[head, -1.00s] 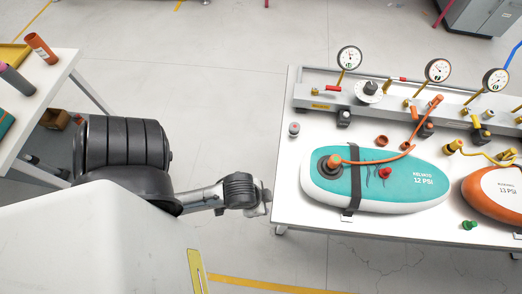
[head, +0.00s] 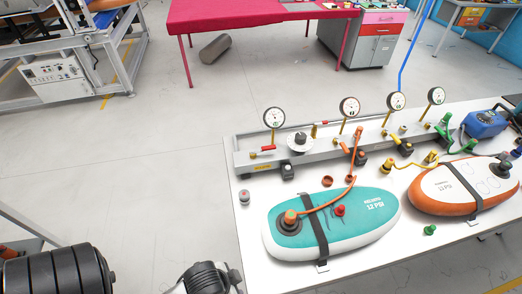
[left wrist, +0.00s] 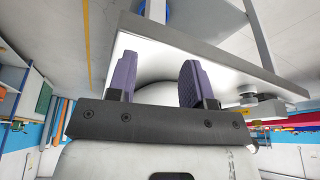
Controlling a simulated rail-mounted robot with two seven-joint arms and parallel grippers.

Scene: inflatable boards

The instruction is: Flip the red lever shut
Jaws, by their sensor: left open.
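A small red lever (head: 268,148) lies roughly level on the grey manifold rail (head: 246,160), at the foot of the leftmost gauge (head: 274,118). A second small red part (head: 325,122) shows further along the rail; I cannot tell what it is. My left arm's wrist end (head: 207,279) is at the bottom of the head view, by the table's left front edge and well short of the lever. In the left wrist view my left gripper (left wrist: 157,82) has its two purple fingers apart with nothing gripped. The lever cannot be made out there. My right gripper is out of view.
A teal inflatable board (head: 350,237) with a black strap and an orange hose lies in front of the rail. An orange and white board (head: 425,190) lies to its right. A small capped jar (head: 244,197) stands near the white table's left edge.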

